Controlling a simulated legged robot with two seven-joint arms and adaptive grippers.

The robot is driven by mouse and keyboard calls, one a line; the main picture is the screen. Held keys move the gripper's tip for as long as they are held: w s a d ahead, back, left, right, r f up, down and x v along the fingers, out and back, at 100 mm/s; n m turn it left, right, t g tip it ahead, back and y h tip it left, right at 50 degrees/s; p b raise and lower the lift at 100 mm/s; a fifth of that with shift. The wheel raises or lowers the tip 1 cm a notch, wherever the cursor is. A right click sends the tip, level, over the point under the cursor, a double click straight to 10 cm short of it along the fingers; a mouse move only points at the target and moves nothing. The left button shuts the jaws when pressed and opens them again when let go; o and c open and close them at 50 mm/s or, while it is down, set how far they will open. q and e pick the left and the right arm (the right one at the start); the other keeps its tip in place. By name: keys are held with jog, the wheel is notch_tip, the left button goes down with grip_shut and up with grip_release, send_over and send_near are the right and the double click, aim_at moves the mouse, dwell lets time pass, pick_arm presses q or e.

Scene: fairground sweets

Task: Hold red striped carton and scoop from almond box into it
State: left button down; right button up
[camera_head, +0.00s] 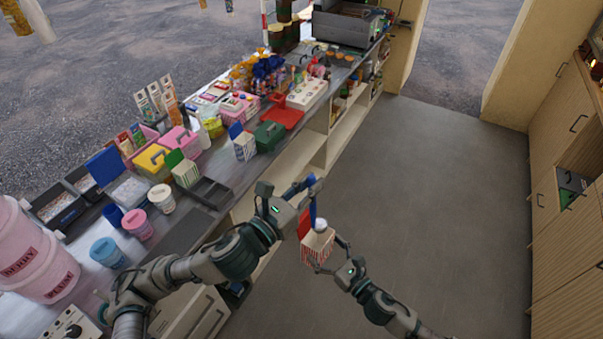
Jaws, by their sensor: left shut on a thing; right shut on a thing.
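The red striped carton (317,253), with a raised red flap, is off the counter, above the floor in front of it. My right gripper (329,255) is shut on the carton from the right and below. My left gripper (308,187) is shut on a blue scoop (312,212), above the carton. The scoop points down at the carton mouth, where a whitish rounded shape shows; I cannot tell whether it is the scoop's bowl or its load. A box with a blue lid (104,167) and pale contents stands on the counter; I cannot tell if it holds almonds.
The long counter is crowded with pink tubs (28,255), cups, a green striped carton (185,173), a blue striped carton (244,148), a green box (269,136) and a red tray (285,116). The floor (420,200) right of the counter is clear. Wooden cabinets (561,150) stand far right.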

pick_arm(q)
jog(key=w+a+f+n+y, duration=0.1)
jog(key=w+a+f+n, duration=0.7)
jog(key=a+f+n, duration=0.3)
jog(key=shift+w+f+n, duration=0.35)
jog(key=shift+f+n, duration=0.2)
jog(key=shift+n, duration=0.85)
jog(key=s+d+r+m+h, duration=0.1)
jog(key=s+d+r+m, duration=0.8)
jog(key=m, duration=0.5)
jog(key=shift+d+r+m, duration=0.3)
jog(key=shift+d+r, duration=0.7)
jog(key=shift+r, duration=0.7)
